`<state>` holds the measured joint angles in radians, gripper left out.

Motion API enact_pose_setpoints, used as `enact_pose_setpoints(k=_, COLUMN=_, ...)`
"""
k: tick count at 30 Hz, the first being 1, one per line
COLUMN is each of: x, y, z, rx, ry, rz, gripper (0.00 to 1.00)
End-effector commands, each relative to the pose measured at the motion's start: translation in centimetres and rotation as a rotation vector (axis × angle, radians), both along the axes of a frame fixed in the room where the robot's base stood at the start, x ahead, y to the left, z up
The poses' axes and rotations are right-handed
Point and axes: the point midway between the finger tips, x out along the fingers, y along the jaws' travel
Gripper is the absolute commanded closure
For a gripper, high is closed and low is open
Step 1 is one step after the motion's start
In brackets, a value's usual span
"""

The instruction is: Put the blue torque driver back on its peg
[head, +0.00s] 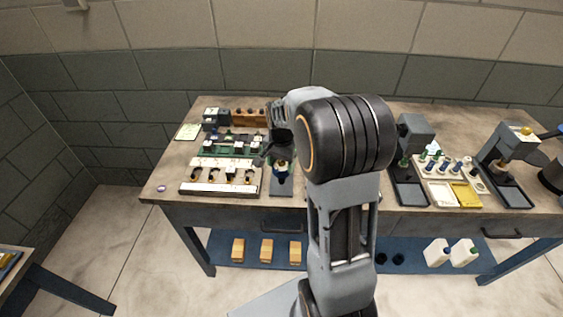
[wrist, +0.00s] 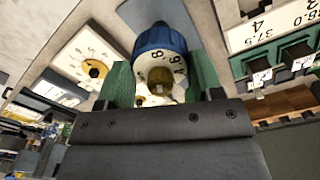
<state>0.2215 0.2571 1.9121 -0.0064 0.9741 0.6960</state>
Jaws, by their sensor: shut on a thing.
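My gripper (wrist: 160,85) has green finger pads, shut on the sides of the blue torque driver (wrist: 160,38). The driver shows a blue ribbed collar, a white numbered face and a brass-coloured knob pointing at the wrist camera. In the head view my gripper (head: 275,155) is over the left part of the workbench, mostly hidden by my own arm. A little blue and white shows below it, over a grey base. I cannot tell which peg belongs to the driver, or whether the driver touches anything below.
The workbench (head: 170,180) holds a board of labelled holders (head: 240,139) left of my gripper and a white panel with brass knobs (head: 222,164). To the right stand a grey fixture (head: 414,132) and a tray of small bottles (head: 437,198). Wooden blocks (head: 266,251) lie on the lower shelf.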

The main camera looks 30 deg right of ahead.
Motion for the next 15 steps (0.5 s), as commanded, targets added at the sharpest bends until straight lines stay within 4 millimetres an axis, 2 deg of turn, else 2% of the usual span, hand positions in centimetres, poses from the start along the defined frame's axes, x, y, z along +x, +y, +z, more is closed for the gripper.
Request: enact_pose_setpoints(k=15, x=0.0, y=0.0, z=-1.09, rx=0.0, ry=0.0, rz=0.0, gripper=0.68)
